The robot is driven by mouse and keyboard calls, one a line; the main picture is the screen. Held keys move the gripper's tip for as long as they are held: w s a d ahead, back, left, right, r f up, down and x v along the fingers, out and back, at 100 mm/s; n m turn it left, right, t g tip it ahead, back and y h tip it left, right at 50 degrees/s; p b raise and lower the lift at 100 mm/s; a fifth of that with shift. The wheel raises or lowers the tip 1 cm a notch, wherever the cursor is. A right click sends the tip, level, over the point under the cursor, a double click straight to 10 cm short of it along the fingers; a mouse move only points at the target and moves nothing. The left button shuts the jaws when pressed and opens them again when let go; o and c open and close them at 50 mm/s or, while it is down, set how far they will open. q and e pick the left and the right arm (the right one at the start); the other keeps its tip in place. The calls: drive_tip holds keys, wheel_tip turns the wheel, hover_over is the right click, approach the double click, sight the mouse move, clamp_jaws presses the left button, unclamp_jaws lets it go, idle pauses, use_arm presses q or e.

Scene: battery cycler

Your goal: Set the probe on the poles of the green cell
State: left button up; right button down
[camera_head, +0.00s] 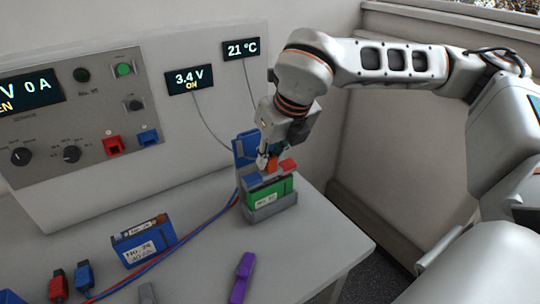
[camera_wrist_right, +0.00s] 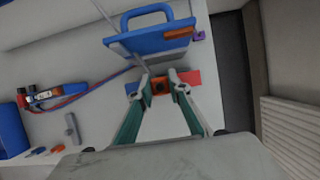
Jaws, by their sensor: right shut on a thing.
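The green cell (camera_head: 270,194) stands upright in a grey holder (camera_head: 272,211) near the table's back right. The probe (camera_head: 289,165) has a red end, a blue end and an orange middle. It is over the top of the green cell, but I cannot tell whether both ends touch the poles. My right gripper (camera_head: 267,160) comes down from above and is shut on the probe's orange middle. In the right wrist view my fingers (camera_wrist_right: 158,86) close around this orange part (camera_wrist_right: 158,85), with blue to the left and red to the right. My left gripper is out of view.
A blue plate with a handle (camera_wrist_right: 150,40) stands close behind the cell. A blue cell (camera_head: 135,247), red and blue plugs (camera_head: 85,275) with leads and a purple object (camera_head: 242,278) lie on the table. A display (camera_head: 190,79) reads 3.4 V ON; another (camera_head: 241,48) reads 21 °C.

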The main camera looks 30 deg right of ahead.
drive_tip(key=shift+r+p, duration=1.75)
drive_tip(key=shift+r, duration=1.8)
drive_tip(key=shift+f, duration=0.1)
